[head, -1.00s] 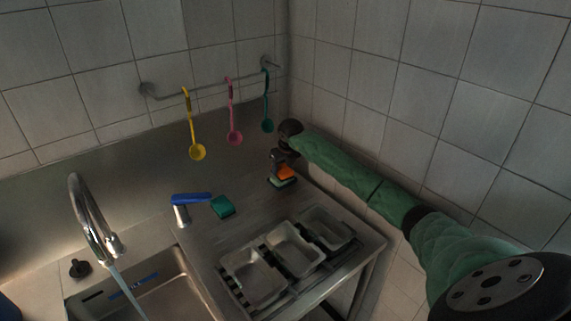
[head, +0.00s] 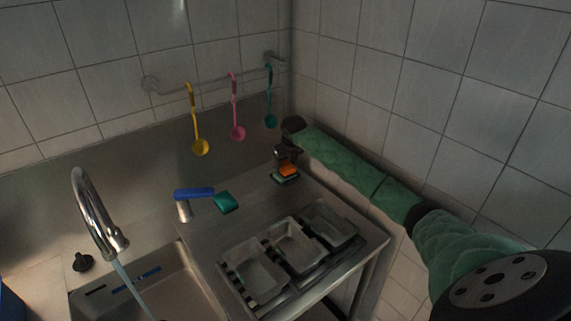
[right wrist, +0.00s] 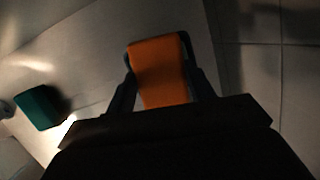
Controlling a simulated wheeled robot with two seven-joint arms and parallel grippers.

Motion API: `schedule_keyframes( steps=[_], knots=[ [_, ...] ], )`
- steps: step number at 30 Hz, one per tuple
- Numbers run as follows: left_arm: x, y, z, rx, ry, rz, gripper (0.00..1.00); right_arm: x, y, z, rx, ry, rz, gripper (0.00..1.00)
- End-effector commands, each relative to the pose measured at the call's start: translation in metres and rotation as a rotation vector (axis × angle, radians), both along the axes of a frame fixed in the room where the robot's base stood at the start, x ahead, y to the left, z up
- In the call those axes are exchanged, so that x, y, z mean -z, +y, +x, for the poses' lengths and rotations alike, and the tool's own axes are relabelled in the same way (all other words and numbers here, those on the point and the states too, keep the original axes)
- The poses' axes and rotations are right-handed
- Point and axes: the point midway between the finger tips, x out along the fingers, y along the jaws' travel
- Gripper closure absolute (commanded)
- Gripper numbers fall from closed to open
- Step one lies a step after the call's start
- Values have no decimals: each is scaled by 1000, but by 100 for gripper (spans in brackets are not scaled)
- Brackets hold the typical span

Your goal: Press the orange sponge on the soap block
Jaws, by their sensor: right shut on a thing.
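The orange sponge (head: 289,170) is at the far right end of the steel counter. My right gripper (head: 285,160) is shut on it from above. In the right wrist view the orange sponge (right wrist: 160,72) sits between the two dark fingers. Directly below it in the head view is a low block with a pale green edge (head: 286,181), which may be the soap block; the sponge appears to be on or just above it, and I cannot tell if they touch. A teal block (head: 225,203) lies apart to the left. My left gripper is not in view.
Metal trays (head: 293,244) sit in a rack at the front. Yellow (head: 200,147), pink (head: 237,132) and green (head: 270,121) ladles hang on the wall rail. Water runs from the faucet (head: 95,220) into the sink at left.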

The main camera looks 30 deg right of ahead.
Motion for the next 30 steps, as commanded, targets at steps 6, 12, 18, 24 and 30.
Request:
schedule_keyframes(
  steps=[6,12,18,24,30],
  knots=[
    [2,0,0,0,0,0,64,2,0,0,0,0,0,65],
    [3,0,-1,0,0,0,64,4,0,0,0,0,0,65],
    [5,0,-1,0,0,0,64,6,0,0,0,0,0,65],
    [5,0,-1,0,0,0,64,7,0,0,0,0,0,65],
    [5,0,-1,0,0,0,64,8,0,0,0,1,0,65]
  ],
)
